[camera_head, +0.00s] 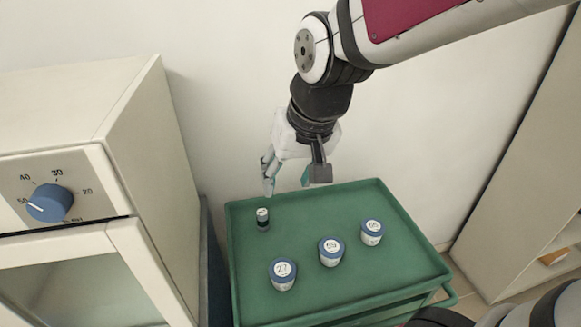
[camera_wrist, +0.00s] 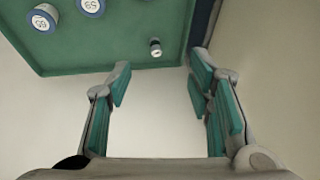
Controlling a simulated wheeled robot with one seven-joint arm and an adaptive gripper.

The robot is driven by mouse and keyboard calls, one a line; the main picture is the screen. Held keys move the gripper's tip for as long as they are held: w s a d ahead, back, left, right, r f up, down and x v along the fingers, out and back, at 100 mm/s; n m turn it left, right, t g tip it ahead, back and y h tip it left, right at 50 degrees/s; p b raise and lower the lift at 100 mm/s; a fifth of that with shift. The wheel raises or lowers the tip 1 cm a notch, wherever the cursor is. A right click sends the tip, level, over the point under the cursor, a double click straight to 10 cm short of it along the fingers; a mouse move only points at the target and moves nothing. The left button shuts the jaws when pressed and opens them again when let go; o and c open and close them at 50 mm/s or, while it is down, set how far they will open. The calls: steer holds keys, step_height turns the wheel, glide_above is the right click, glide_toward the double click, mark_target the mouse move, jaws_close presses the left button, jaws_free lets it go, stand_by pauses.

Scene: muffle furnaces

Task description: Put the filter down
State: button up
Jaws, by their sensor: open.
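A small dark cylinder with a white label, which looks like the filter (camera_head: 262,218), stands upright near the back left corner of the green tray (camera_head: 375,283). It also shows in the wrist view (camera_wrist: 155,47), beyond my fingertips. My gripper (camera_head: 287,180) hangs above and behind the tray's back edge. In the wrist view my gripper (camera_wrist: 160,72) has its fingers spread wide with nothing between them. It is apart from the small cylinder.
Three white jars with blue rims and number labels stand on the tray: front left (camera_head: 282,273), middle (camera_head: 331,251) and right (camera_head: 372,231). A furnace (camera_head: 150,150) with a blue dial (camera_head: 50,203) stands left. A pale cabinet (camera_head: 530,150) stands right. The tray's right front is clear.

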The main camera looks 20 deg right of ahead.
steer(key=s+d+r+n+h, duration=0.1)
steer(key=s+r+n, duration=0.1)
steer(key=s, duration=1)
steer(key=shift+r+t, duration=0.3)
steer(key=shift+r, duration=0.55)
